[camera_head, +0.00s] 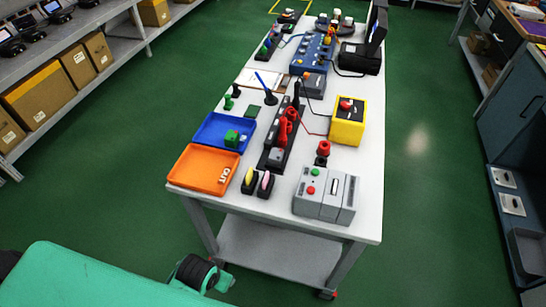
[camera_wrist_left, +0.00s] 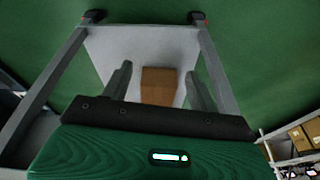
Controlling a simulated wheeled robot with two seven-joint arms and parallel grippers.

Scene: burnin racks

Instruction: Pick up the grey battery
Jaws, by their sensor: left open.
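A small grey block (camera_head: 277,155), which may be the grey battery, sits at the near end of a long black rack (camera_head: 269,167) on the white table (camera_head: 265,207). Red objects (camera_head: 285,130) stand farther along this rack. My left gripper shows in the left wrist view (camera_wrist_left: 158,72) with its two fingers apart and nothing held between them. In the head view my green left arm is low at the left, off the table's near end. My right gripper is in neither view.
Near the table's front edge are an orange tray (camera_head: 190,187), a blue tray (camera_head: 207,133) and a grey box with red and green buttons (camera_head: 315,206). A yellow box (camera_head: 345,133) stands at the right. A cardboard box (camera_wrist_left: 158,95) shows in the left wrist view.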

